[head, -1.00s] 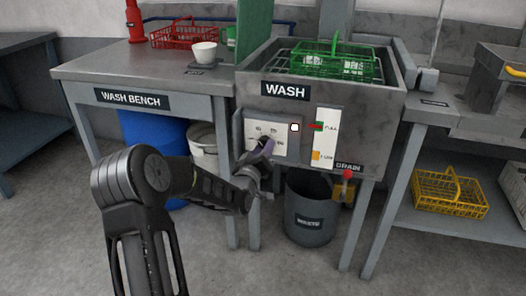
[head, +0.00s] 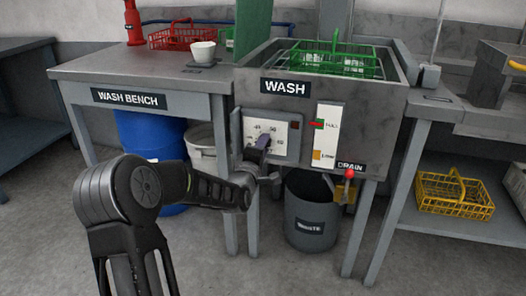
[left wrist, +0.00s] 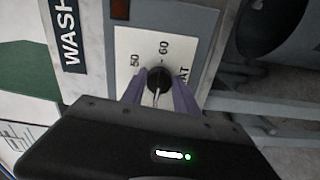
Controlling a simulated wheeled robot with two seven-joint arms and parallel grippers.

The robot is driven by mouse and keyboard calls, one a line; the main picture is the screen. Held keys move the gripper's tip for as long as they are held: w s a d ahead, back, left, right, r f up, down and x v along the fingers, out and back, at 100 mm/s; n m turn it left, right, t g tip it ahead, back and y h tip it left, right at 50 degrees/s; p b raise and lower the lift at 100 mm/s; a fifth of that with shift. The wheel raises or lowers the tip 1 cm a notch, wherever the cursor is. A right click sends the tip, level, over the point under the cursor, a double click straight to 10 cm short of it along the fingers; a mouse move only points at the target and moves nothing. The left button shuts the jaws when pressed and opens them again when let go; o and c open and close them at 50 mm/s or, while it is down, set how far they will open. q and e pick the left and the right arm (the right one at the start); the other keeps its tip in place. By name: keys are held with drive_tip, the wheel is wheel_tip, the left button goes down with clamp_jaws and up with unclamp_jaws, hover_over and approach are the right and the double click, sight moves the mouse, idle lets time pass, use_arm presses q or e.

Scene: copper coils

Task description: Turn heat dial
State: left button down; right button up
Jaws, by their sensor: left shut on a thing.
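The heat dial (left wrist: 158,80) is a black knob with a pale pointer on a white scale plate (head: 279,131), on the front of the wash tank (head: 380,102). In the left wrist view the marks 50 and 60 show beside it. My left gripper (head: 258,147) is shut on the dial, with its purple fingers (left wrist: 183,98) on both sides of it. In the head view the gripper and wrist hide most of the dial. My right gripper is not in view.
A red DRAIN handle (head: 349,174) is low on the tank's right. A waste bin (head: 311,228) stands below. A green basket (head: 330,62) rests over the tank. The wash bench (head: 100,69) is left, with a blue barrel (head: 150,140) under it.

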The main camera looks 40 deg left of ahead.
use_arm(q)
drive_tip(key=shift+n, duration=0.5)
drive_tip(key=c, duration=1)
unclamp_jaws()
drive_tip(key=shift+o, duration=0.2)
drive_tip(key=p+v, duration=0.1)
drive_tip(key=v, duration=0.6)
drive_tip(key=shift+s, duration=0.4)
